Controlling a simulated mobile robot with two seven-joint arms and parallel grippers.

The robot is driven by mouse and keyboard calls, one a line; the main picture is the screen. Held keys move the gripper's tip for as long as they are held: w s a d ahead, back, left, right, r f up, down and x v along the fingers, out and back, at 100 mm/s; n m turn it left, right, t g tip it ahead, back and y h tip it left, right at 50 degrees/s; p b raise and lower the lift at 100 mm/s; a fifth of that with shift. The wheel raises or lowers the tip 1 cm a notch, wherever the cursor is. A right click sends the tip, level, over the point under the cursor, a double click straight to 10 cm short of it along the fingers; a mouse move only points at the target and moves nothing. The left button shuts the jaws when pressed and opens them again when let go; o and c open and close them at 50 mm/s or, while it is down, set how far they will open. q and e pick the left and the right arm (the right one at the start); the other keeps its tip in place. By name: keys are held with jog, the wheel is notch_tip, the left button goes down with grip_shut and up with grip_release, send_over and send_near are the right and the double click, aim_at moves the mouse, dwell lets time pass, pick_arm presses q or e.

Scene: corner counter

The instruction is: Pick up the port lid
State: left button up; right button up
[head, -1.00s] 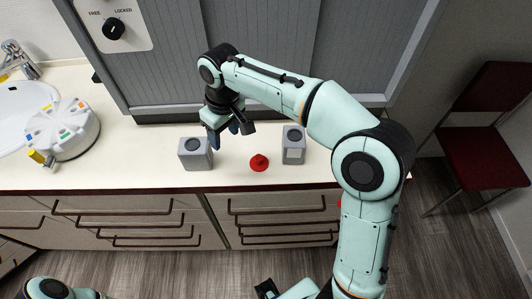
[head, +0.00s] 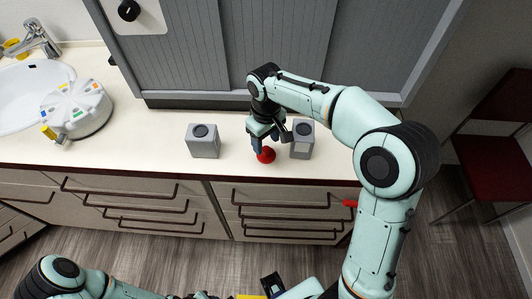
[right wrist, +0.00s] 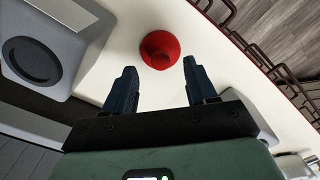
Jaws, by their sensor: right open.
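The port lid appears to be the small red knobbed piece (head: 266,156) lying on the white counter near its front edge. It also shows in the right wrist view (right wrist: 160,48). My right gripper (head: 262,143) is just above and behind it in the head view. In the right wrist view the open fingers (right wrist: 158,68) are apart and empty, with the red lid just beyond their tips, roughly centred between them. My left arm shows only at the bottom edge of the head view, and its gripper cannot be made out clearly.
A grey box with a round dark top (head: 203,141) stands left of the lid. A second grey box (head: 302,140) stands close on its right. A white round device (head: 79,110) sits by the sink (head: 30,88). A grey shuttered cabinet (head: 210,50) stands behind.

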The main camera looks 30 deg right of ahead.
aim_at(266, 148)
notch_tip(266, 148, down, 4)
jog(key=shift+r, duration=0.25)
jog(key=shift+c, duration=0.4)
grip_shut()
jog(key=shift+r, duration=0.1)
